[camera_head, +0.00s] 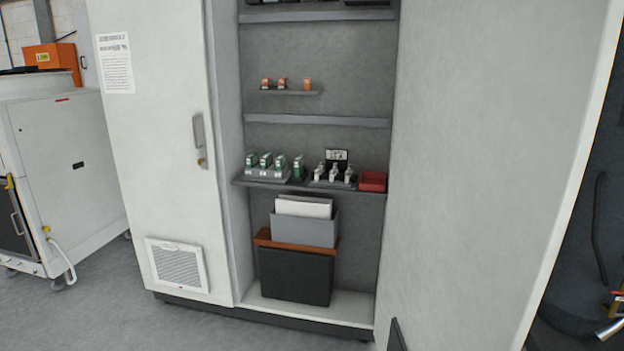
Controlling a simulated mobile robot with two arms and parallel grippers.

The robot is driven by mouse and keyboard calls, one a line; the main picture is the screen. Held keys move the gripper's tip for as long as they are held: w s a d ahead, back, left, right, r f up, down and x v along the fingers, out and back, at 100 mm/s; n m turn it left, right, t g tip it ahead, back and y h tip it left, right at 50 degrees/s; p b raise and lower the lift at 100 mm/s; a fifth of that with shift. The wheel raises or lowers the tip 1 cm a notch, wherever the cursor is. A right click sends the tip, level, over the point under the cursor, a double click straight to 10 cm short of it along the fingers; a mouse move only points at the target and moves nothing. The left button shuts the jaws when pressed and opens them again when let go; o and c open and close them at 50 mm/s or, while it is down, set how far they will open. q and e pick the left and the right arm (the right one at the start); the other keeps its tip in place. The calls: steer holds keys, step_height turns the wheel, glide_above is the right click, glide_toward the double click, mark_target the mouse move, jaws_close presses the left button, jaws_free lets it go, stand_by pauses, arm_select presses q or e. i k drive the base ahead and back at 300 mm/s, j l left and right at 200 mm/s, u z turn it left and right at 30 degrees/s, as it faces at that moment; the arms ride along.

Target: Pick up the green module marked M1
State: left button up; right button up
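Several small green modules stand on the left half of the pull-out shelf (240,181) inside the open cabinet. Three sit in a row on a grey holder (268,174): a left one (251,160), a middle one (266,161) and a right one (281,162). One more green module (298,167) stands apart, just right of the holder. Their markings are too small to read, so I cannot tell which is M1. Neither of my grippers is in view.
Orange modules (282,83) sit on a ledge above. A grey file box (305,229) stands below. The open white door (480,170) bounds the right side.

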mark_target(252, 159)
steer(key=i+l+u, duration=0.15)
steer(key=l, duration=0.55)
steer(key=i+l+u, duration=0.15)
steer(key=l, duration=0.55)
steer(key=i+l+u, duration=0.15)
steer(key=l, duration=0.55)
steer(key=l+u, duration=0.1)
steer(key=l, duration=0.65)
steer(key=k+j, duration=0.15)
steer(key=j, duration=0.2)
steer(key=k+j, duration=0.1)
steer(key=j, duration=0.35)
steer(key=k+j+z, duration=0.15)
steer(key=j, duration=0.8)
steer(key=i+j, duration=0.2)
steer(key=j, duration=0.15)
steer(key=i+j+z, duration=0.15)
steer(key=j, duration=0.25)
steer(key=i+j, duration=0.2)
steer(key=j, duration=0.15)
steer(key=i+j+z, duration=0.1)
steer(key=j, duration=0.3)
steer(key=i+j+z, duration=0.1)
steer(key=j, duration=0.3)
steer(key=i, duration=0.1)
